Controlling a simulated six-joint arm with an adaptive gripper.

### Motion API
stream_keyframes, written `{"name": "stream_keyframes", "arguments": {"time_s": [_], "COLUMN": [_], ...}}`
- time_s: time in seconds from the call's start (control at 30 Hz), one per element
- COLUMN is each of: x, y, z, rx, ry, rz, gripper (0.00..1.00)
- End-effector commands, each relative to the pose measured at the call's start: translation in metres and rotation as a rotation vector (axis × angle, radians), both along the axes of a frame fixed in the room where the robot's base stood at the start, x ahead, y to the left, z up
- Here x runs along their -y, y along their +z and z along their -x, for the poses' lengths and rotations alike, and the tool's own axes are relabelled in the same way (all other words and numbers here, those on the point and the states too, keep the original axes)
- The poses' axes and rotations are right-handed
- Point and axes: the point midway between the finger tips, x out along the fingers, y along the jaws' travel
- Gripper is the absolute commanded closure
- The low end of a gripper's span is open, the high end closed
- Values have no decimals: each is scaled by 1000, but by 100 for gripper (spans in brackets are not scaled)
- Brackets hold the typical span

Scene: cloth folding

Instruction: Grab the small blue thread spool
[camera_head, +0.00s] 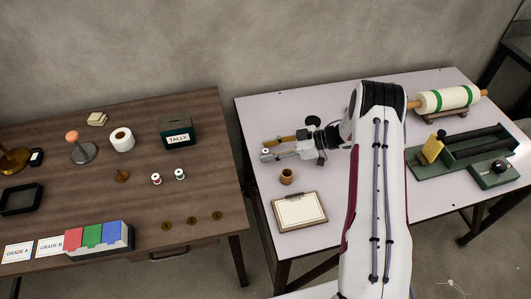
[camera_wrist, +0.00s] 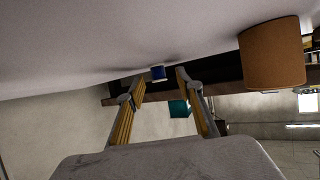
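The small blue thread spool (camera_wrist: 158,73) shows in the wrist view, on the light tabletop, which appears at the top of that view. It lies between the lines of my two fingertips; whether it is fully between them or just beyond is hard to tell. In the head view a small pale-topped piece (camera_head: 265,152), seemingly the same spool, sits at the table's left side by my fingertips. My gripper (camera_head: 268,146) is low over the table, pointing left. Its yellow-padded fingers are open and apart, with gaps beside the spool in the wrist view (camera_wrist: 160,77).
A brown cup (camera_head: 287,177) stands close by my gripper, and a clipboard (camera_head: 300,211) lies in front of it. A dark round object (camera_head: 313,121) is behind the gripper. The light table (camera_head: 257,110) ends just left of the spool. A wooden table (camera_head: 207,125) stands beyond a gap.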

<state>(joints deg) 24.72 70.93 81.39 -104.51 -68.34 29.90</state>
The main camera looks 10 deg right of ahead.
Motion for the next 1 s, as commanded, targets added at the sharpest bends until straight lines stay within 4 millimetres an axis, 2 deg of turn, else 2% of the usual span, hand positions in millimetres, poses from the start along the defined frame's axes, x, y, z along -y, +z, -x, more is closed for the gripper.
{"name": "stream_keyframes", "arguments": {"time_s": [0.5,0.53,0.67,1.0], "x": [-1,-1,-1,-1], "y": [-1,-1,-1,-1], "z": [0,0,0,0], "rx": [0,-1,-1,-1], "ry": [-1,0,0,0], "rz": [0,0,0,0], "gripper": [64,66,91,91]}}
